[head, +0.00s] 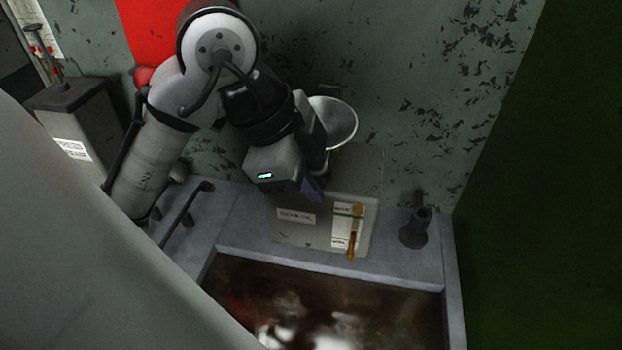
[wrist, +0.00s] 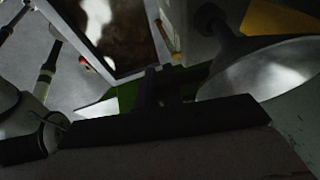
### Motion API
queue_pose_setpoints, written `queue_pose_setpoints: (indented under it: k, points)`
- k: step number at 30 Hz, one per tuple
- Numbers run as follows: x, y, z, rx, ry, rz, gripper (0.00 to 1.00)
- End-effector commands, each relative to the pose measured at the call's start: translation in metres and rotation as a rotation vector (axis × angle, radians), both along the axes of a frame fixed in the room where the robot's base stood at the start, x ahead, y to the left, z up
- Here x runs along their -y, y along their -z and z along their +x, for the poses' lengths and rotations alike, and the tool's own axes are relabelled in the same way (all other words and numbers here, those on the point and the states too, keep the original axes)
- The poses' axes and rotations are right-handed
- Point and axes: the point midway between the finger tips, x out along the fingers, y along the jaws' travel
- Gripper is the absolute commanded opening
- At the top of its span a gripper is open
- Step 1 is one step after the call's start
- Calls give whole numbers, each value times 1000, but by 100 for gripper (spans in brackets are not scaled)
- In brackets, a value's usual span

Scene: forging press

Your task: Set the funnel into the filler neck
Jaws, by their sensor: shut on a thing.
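The funnel (head: 335,120) shows in the head view as a pale grey bowl, behind and right of my gripper (head: 312,186). In the wrist view the funnel's bowl (wrist: 262,72) fills the right side, its dark narrow end pointing up-left beside a pale box. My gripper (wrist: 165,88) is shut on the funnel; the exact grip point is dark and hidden. In the head view the funnel is above the back of a grey tank (head: 325,238) with labels and an amber sight gauge. I cannot make out a filler neck on the tank; my gripper and the funnel cover part of its top.
A dark upright fitting (head: 416,230) stands on the ledge right of the tank. An open basin (head: 330,305) of dark liquid lies in front. A grey box (head: 80,125) with a handle stands at left, and a bent rail (head: 184,212) rises from the ledge. A wall is close behind.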

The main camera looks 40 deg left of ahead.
Motion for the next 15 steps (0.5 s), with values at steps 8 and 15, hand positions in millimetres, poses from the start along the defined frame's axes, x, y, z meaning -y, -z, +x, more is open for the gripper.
queue_pose_setpoints:
  k: [8,15]
  points:
    - [1,1,5,-7,8,-10,0]
    - [2,2,2,-7,9,-12,0]
